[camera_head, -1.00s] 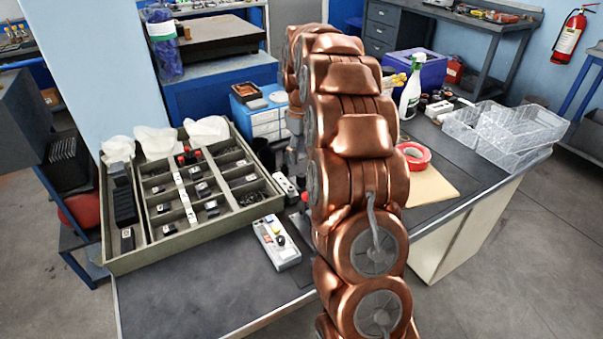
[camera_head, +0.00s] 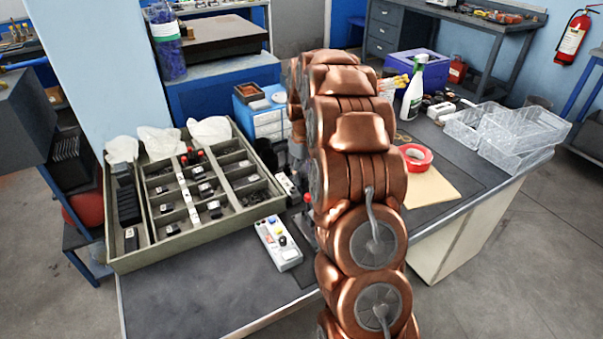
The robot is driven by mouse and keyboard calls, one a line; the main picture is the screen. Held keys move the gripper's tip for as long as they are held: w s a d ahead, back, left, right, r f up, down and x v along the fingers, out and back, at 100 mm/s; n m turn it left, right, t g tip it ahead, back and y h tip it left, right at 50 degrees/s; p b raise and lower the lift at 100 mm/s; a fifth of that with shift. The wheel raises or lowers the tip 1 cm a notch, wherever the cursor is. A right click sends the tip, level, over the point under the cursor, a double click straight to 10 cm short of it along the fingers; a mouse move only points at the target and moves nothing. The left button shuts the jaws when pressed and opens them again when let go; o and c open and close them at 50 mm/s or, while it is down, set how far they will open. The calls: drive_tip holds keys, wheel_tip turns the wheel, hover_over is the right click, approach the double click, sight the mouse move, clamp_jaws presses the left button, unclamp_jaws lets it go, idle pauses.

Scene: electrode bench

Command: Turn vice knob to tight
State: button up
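A small red ball knob (camera_head: 308,198) shows just left of my copper arm, above a grey metal part that may be the vice. My arm covers most of that part, so the knob's setting cannot be told. My gripper (camera_head: 297,152) shows only as a narrow grey piece left of the arm, behind and above the red knob. Its fingertips are hidden, and I cannot tell whether it touches anything.
A divided tray (camera_head: 110,262) of small parts stands left on the dark bench. A control box (camera_head: 284,259) with coloured buttons lies in front of the knob. Red tape (camera_head: 427,156), a spray bottle (camera_head: 412,98) and clear bins (camera_head: 515,150) stand right. The front left bench is clear.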

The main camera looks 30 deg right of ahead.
sight(304, 177)
clamp_jaws()
drive_tip(key=shift+m+b, duration=0.35)
drive_tip(key=shift+m, duration=0.05)
drive_tip(key=shift+o, duration=1.5)
unclamp_jaws()
wheel_tip(304, 177, up, 12)
